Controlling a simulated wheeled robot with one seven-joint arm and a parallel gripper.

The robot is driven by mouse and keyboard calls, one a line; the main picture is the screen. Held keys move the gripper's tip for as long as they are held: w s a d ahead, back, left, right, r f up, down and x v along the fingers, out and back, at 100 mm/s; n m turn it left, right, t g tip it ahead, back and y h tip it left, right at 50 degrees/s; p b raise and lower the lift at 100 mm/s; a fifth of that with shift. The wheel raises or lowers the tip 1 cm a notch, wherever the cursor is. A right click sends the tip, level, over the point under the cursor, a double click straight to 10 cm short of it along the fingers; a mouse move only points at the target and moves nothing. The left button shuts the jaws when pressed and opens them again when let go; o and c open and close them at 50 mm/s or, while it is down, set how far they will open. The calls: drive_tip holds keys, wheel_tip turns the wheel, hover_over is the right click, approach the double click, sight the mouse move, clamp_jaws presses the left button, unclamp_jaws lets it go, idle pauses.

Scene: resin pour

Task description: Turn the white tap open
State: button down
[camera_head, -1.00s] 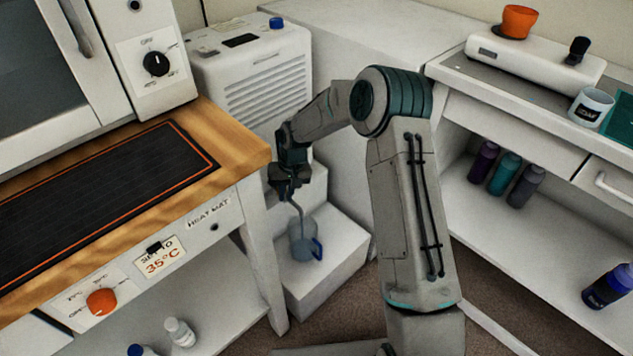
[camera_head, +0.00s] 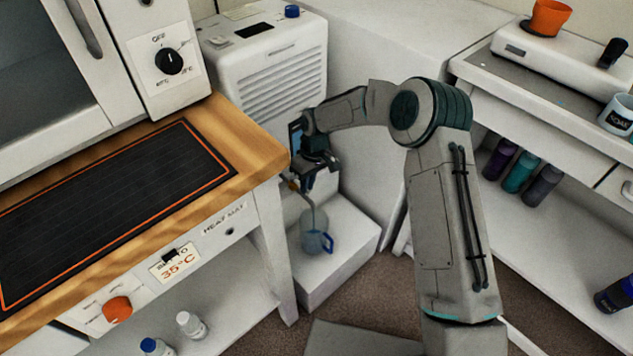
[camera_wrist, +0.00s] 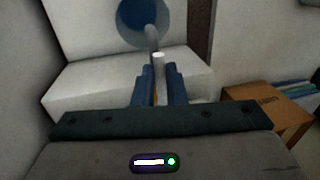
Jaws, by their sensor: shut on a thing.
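My gripper (camera_head: 303,186) is low in front of the white machine (camera_head: 262,75), above the step. In the wrist view its two blue fingers (camera_wrist: 159,76) are close together on the small white tap (camera_wrist: 158,58), whose pale end shows between the fingertips. The fingers hide most of the tap, so how far it is turned cannot be told. A thin grey bent spout (camera_head: 314,208) runs down from there to a clear bluish jug (camera_head: 312,236) with a blue handle. The jug's blue inside (camera_wrist: 138,14) shows at the top of the wrist view.
The jug stands on a white step (camera_head: 345,246). A wooden worktop (camera_head: 262,150) with a black heat mat (camera_head: 110,215) lies close left of my gripper. A shelf unit with several bottles (camera_head: 520,172) stands at the right.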

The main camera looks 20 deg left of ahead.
drive_tip(key=shift+s, duration=0.15)
drive_tip(key=c, duration=1.5)
unclamp_jaws()
drive_tip(key=shift+r, duration=0.2)
drive_tip(key=shift+w+d+r+p, duration=0.25)
drive_tip(key=shift+w+r+p, duration=0.2)
drive_tip(key=shift+r, duration=1.75)
drive_tip(key=shift+w+d+r+p, duration=0.2)
drive_tip(key=shift+w+r+p, duration=0.25)
drive_tip(key=shift+r, duration=1.75)
drive_tip(key=shift+w+d+r+p, duration=0.3)
drive_tip(key=shift+r+p, duration=0.2)
drive_tip(key=shift+r, duration=1.7)
